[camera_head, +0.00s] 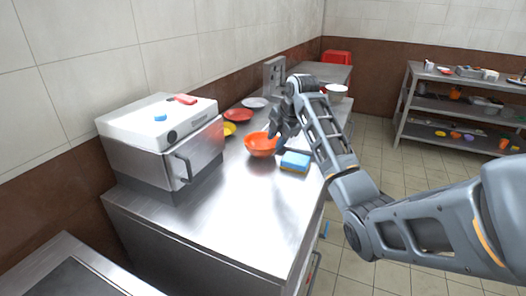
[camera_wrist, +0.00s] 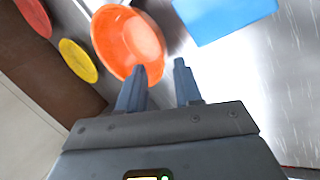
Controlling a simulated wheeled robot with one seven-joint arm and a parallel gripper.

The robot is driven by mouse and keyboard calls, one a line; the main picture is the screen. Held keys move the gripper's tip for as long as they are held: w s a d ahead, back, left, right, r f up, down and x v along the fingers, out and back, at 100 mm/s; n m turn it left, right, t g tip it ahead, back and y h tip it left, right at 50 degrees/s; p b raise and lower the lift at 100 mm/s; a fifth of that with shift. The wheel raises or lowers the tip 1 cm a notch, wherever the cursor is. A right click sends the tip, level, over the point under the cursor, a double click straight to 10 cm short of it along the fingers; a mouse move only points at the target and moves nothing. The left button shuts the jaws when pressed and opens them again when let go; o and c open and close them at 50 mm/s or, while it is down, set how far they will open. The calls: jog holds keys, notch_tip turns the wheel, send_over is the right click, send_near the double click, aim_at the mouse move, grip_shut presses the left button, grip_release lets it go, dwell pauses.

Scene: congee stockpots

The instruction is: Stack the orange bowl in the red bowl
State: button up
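The orange bowl (camera_head: 261,146) sits upright on the steel counter, and it also shows in the wrist view (camera_wrist: 128,42). A red bowl or dish (camera_head: 238,115) lies behind it, near the wall; its edge shows in the wrist view's top left corner (camera_wrist: 34,15). My gripper (camera_head: 280,132) is at the orange bowl's back right side, pointing down.
A yellow dish (camera_head: 229,129) lies between the orange bowl and the wall. A blue sponge-like block (camera_head: 295,161) is close to the orange bowl's right. A white plate (camera_head: 254,102) lies farther back. A steel appliance (camera_head: 165,145) stands at left. The counter's front is clear.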

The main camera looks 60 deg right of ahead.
aim_at(271, 149)
jog(key=shift+x, duration=3.2)
jog(key=shift+s, duration=0.1)
jog(key=shift+c, duration=0.5)
grip_shut()
